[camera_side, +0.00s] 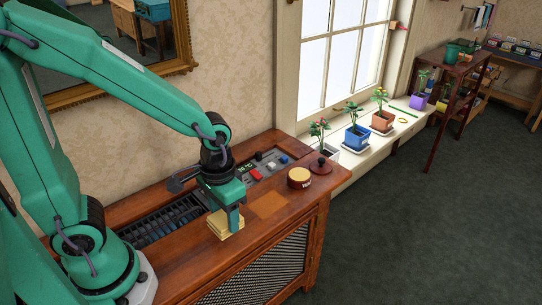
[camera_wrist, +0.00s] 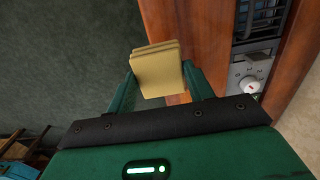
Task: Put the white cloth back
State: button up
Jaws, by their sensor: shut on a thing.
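A folded, layered pale yellow cloth (camera_side: 220,224) is at my gripper, over the wooden cabinet top (camera_side: 165,270); I cannot tell if it touches the wood. My gripper (camera_side: 234,222) points down and is shut on this yellow cloth. In the wrist view the cloth (camera_wrist: 157,68) sits between the two green fingers of my gripper (camera_wrist: 160,82). I see no plainly white cloth in either view.
An orange-brown square patch (camera_side: 268,205) lies on the cabinet top right of the cloth. Beyond it are a round tin (camera_side: 299,178) and a dark red lid with a knob (camera_side: 320,166). A control panel (camera_side: 262,170) and dark grille (camera_side: 165,222) run behind. Potted plants (camera_side: 357,135) line the windowsill.

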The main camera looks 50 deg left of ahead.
jog(key=w+a+f, duration=0.1)
jog(key=a, duration=0.1)
jog(key=w+a+f, duration=0.1)
jog(key=a+f, duration=0.1)
jog(key=w+a+f, duration=0.1)
jog(key=a, duration=0.1)
jog(key=shift+w+a+f, duration=0.15)
jog(key=shift+w+f, duration=0.1)
jog(key=shift+w, duration=0.15)
jog(key=shift+f, duration=0.1)
jog(key=shift+f, duration=1.9)
jog(key=shift+f, duration=0.1)
jog(key=o, duration=0.9)
jog(key=shift+r, duration=6.15)
